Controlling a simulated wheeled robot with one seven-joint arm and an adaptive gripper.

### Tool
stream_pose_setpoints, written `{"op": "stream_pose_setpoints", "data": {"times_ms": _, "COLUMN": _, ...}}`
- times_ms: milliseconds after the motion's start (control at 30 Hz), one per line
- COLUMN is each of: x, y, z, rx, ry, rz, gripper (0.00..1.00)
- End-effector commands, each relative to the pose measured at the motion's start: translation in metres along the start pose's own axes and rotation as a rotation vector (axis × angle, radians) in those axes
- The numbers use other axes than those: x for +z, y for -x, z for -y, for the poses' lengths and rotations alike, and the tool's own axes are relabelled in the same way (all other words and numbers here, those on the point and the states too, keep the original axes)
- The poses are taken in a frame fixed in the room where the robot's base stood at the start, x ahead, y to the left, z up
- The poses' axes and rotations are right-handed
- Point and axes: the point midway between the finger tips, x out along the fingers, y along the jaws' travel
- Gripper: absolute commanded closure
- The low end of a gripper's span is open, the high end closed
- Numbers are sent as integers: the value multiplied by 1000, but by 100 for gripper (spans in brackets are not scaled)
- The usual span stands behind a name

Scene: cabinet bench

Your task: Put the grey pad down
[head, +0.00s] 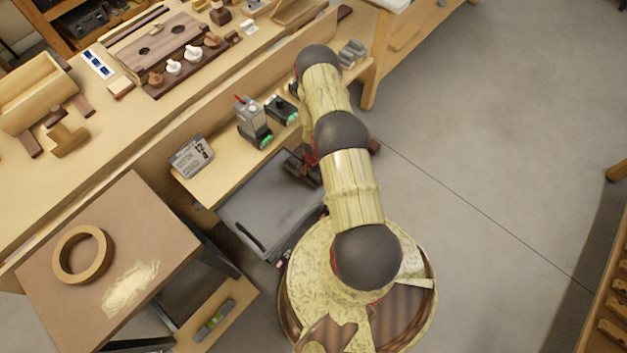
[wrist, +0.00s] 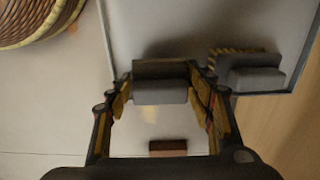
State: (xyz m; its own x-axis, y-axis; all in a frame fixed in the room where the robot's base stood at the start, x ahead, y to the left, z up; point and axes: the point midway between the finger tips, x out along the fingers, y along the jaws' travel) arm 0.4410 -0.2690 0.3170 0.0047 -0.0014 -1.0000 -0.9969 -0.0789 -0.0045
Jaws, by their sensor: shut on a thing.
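My gripper (wrist: 163,98) is shut on a grey pad (wrist: 161,93), which sits between the two fingertips in the wrist view. The pad is over or at the edge of a flat grey top with a pale rim (wrist: 205,30); I cannot tell whether it touches. A second grey block (wrist: 256,79) lies by the corner of that top, with a yellow-and-black striped edge behind it. In the head view my gripper (head: 302,168) is a dark shape at the far right corner of the grey top (head: 265,205), and the held pad is hidden there.
A shelf holds a calendar display (head: 191,156) and a grey device with a red tip (head: 253,122). A brown table with a tape ring (head: 83,254) stands at the left. Much of the grey top is clear. A small brown block (wrist: 168,147) lies below the gripper.

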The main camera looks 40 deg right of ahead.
Motion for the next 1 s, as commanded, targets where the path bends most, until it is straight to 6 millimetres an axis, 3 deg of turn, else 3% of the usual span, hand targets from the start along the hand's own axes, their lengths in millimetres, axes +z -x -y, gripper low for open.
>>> {"op": "stream_pose_setpoints", "data": {"times_ms": 33, "x": 2, "y": -14, "z": -2, "rx": 3, "ry": 0, "rz": 2, "gripper": 75}}
{"op": "stream_pose_setpoints", "data": {"times_ms": 100, "x": 2, "y": -22, "z": -2, "rx": 3, "ry": 0, "rz": 2, "gripper": 75}}
{"op": "stream_pose_setpoints", "data": {"times_ms": 533, "x": 1, "y": -26, "z": -2, "rx": 2, "ry": 0, "rz": 2, "gripper": 75}}
{"op": "stream_pose_setpoints", "data": {"times_ms": 567, "x": 1, "y": -25, "z": -2, "rx": 2, "ry": 0, "rz": 2, "gripper": 46}}
{"op": "stream_pose_setpoints", "data": {"times_ms": 833, "x": 1, "y": -25, "z": -2, "rx": 2, "ry": 0, "rz": 2, "gripper": 31}}
{"op": "stream_pose_setpoints", "data": {"times_ms": 1000, "x": 1, "y": -25, "z": -2, "rx": 2, "ry": 0, "rz": 2, "gripper": 29}}
